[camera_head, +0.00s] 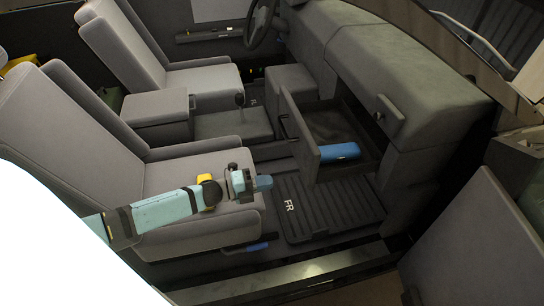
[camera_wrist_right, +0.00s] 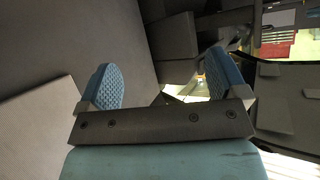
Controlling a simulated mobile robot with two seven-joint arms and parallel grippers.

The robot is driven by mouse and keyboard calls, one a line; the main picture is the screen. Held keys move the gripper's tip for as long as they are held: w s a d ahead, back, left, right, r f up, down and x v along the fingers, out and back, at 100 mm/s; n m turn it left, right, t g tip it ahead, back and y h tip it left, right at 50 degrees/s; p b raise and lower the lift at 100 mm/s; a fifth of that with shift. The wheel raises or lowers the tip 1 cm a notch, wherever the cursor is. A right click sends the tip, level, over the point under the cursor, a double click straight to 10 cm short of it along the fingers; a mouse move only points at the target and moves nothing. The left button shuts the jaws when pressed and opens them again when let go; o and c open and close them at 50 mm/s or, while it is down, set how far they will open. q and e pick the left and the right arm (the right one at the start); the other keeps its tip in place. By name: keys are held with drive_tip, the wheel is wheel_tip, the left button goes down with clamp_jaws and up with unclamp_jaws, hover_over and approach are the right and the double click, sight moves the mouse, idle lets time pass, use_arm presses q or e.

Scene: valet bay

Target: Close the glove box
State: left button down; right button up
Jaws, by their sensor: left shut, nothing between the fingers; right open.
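The glove box (camera_head: 314,163) is open. It sticks out of the dashboard like a drawer, above the passenger footwell, and a blue rounded object (camera_head: 340,151) lies in its near end. My left gripper (camera_head: 265,183) is shut and empty. In the head view it appears over the front edge of the near seat, left of the glove box and apart from it. My right gripper (camera_wrist_right: 163,82) is open and empty in the right wrist view, its two blue ridged pads wide apart. I cannot make it out in the head view.
The near grey seat (camera_head: 180,172) lies under my left arm. A ribbed floor mat marked FR (camera_head: 325,208) lies below the glove box. The dashboard (camera_head: 410,70) rises behind it with a dark latch-like block (camera_head: 390,116). A door panel (camera_head: 480,245) stands at the lower right.

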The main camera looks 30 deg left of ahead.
sight(309, 174)
use_arm(q)
drive_tip(key=b+x, duration=0.1)
drive_tip(key=x, duration=0.9)
drive_tip(key=shift+w+d, duration=0.3)
drive_tip(key=shift+w, duration=0.1)
use_arm(e)
drive_tip(key=shift+w+a, duration=0.1)
drive_tip(key=shift+f, duration=0.1)
use_arm(q)
drive_tip(key=shift+w+d, duration=0.35)
drive_tip(key=shift+w, duration=0.1)
drive_tip(key=b+x, duration=0.3)
drive_tip(key=x, duration=1.2)
drive_tip(key=shift+d, duration=0.15)
drive_tip(key=b+x, duration=0.2)
drive_tip(key=x, duration=0.3)
drive_tip(key=shift+w+f, duration=0.1)
drive_tip(key=shift+w, duration=0.05)
drive_tip(key=shift+w+d, duration=0.2)
drive_tip(key=shift+w+d+r, duration=0.1)
drive_tip(key=shift+r, duration=0.25)
use_arm(e)
drive_tip(key=a+r+t, duration=0.1)
drive_tip(key=w+r+y, duration=0.1)
drive_tip(key=a+r+t+y, duration=0.1)
drive_tip(key=r, duration=0.1)
drive_tip(key=shift+w+a+t, duration=0.3)
drive_tip(key=shift+w+a, duration=0.05)
